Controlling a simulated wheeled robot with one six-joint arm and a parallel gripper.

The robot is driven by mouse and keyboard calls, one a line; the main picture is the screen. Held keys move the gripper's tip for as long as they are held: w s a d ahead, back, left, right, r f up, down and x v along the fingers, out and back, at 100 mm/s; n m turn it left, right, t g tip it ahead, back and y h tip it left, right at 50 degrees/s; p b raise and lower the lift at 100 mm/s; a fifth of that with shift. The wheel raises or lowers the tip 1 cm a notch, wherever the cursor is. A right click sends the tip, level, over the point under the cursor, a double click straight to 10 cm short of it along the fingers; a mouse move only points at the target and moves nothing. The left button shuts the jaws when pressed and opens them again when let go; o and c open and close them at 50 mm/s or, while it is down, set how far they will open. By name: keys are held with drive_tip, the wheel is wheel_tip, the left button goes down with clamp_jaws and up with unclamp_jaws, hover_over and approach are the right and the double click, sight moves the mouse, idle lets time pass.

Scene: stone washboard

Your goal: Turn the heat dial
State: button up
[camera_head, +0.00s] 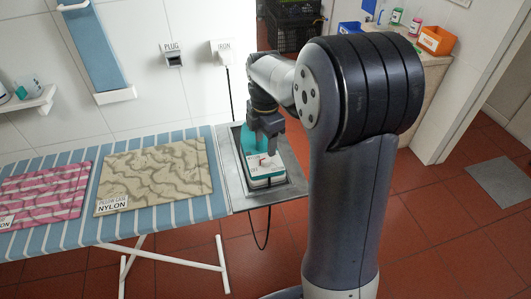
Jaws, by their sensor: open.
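A teal and white iron (262,174) lies on the grey metal rest (236,180) at the right end of the ironing board. My gripper (262,149) is over the iron, pointing down, with its jaws open. A small red mark (263,158) shows on top of the iron, just below the fingertips. I cannot tell whether it is the heat dial or whether the fingers touch the iron. My gripper and wrist hide the iron's back part.
A blue-striped ironing board (86,228) carries a beige pillowcase (155,176) labelled nylon and a pink patterned cloth (45,193). A black crate (290,25) stands behind my arm.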

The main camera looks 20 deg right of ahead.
sight(265, 158)
wheel_tip(265, 158, down, 6)
drive_tip(key=shift+c, duration=0.3)
drive_tip(key=c, duration=0.9)
